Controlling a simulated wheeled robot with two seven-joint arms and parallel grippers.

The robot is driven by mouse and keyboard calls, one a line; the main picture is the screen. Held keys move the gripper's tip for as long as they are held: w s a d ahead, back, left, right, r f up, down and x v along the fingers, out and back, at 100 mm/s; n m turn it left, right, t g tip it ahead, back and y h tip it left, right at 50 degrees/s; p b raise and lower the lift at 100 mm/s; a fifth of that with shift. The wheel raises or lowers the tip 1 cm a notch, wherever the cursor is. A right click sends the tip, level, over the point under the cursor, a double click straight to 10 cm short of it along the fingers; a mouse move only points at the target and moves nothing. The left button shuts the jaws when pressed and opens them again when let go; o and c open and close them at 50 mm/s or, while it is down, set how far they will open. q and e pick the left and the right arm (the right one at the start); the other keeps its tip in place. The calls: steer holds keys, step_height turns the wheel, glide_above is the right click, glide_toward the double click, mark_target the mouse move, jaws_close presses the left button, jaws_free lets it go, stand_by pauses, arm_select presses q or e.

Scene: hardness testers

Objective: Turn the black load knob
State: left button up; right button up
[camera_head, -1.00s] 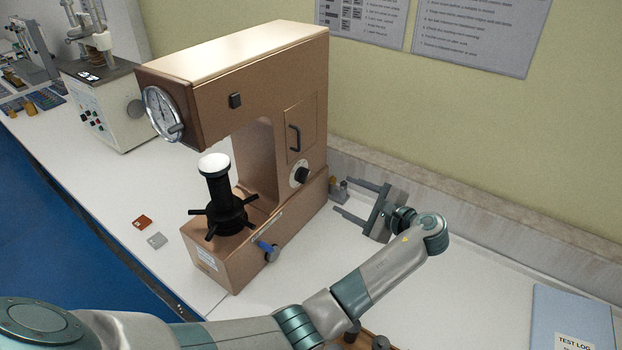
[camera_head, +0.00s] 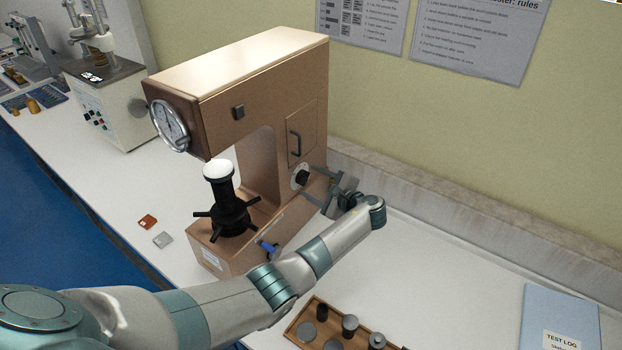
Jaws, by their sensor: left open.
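The black load knob (camera_head: 301,178) sits on a pale round dial on the side of the brown hardness tester (camera_head: 240,110), low and towards the back. My left gripper (camera_head: 309,183) is open, its two grey fingers pointing left at the tester's side. The fingertips are at the knob, one above and one below it in the picture; I cannot tell whether they touch it. Nothing is seen held. My right gripper is out of view.
The tester has a black spindle handwheel (camera_head: 231,218), a blue-tipped lever (camera_head: 268,248) and a side door handle (camera_head: 295,144). A wooden tray (camera_head: 296,326) of metal pieces is in front, a blue test log (camera_head: 560,310) at right.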

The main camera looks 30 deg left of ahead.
arm_select(q)
steer(key=shift+w+a+f, duration=0.2)
steer(key=shift+w+a, duration=0.05)
steer(key=shift+a, duration=0.35)
steer(key=c, duration=1.1)
steer(key=shift+o, duration=0.2)
steer(key=shift+s+f+n+t+y+b, duration=0.15)
steer(key=shift+n+t+y+b, duration=0.5)
steer(key=shift+n+b, duration=2.1)
steer(key=shift+w+f+n+t+y+b, duration=0.25)
steer(key=shift+n+t+b, duration=0.6)
steer(key=shift+b, duration=3.7)
steer(key=shift+s+r, duration=0.15)
steer(key=shift+s, duration=0.05)
